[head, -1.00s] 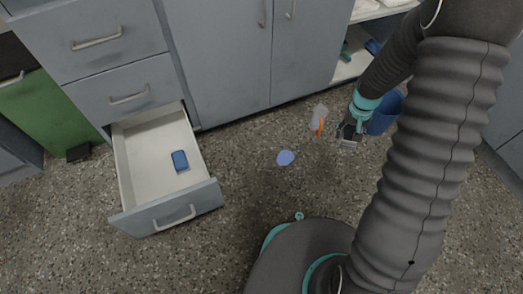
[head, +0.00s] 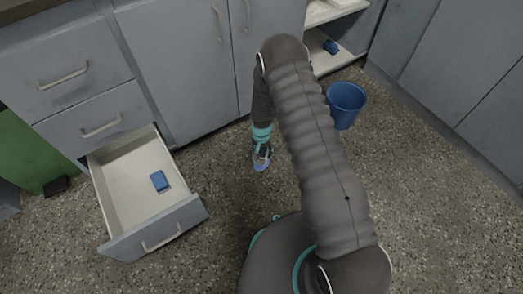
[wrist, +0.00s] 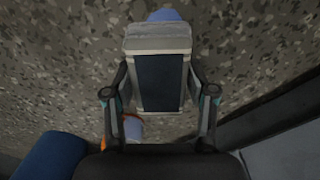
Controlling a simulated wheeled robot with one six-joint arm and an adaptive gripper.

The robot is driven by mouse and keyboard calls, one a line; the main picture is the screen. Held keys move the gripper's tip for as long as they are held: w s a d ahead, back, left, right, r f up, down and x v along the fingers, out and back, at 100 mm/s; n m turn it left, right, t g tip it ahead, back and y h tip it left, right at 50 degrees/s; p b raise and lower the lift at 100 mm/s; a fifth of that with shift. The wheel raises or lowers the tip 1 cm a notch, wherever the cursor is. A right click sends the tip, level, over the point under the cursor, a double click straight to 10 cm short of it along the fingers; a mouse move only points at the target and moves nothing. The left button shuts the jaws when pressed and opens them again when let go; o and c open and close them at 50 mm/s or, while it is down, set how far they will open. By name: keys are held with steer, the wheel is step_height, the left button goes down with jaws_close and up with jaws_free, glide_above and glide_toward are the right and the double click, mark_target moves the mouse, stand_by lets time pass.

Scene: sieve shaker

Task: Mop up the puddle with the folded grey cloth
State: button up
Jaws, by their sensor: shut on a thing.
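The puddle (head: 260,168) is a small pale blue patch on the speckled floor. It lies in front of the cabinets, and part of it shows at the top of the wrist view (wrist: 165,14). My gripper (head: 262,153) points down right at the puddle and covers part of it. In the wrist view my gripper (wrist: 160,98) is shut on the folded grey cloth (wrist: 157,40), a light grey block between the fingers. The cloth's edge overlaps the puddle in that view; I cannot tell whether it touches the floor.
An open drawer (head: 118,208) with a blue object (head: 159,181) juts out at left. A blue bucket (head: 346,104) stands at right. A white and orange item (wrist: 132,128) shows behind my gripper in the wrist view. A shelf (head: 340,60) is open at the back.

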steer(key=shift+a+f+b, duration=0.1)
steer(key=shift+f+b, duration=1.35)
steer(key=shift+f, duration=1.55)
steer(key=shift+f+b, duration=0.5)
steer(key=shift+f, duration=0.15)
steer(key=shift+s+a, duration=0.1)
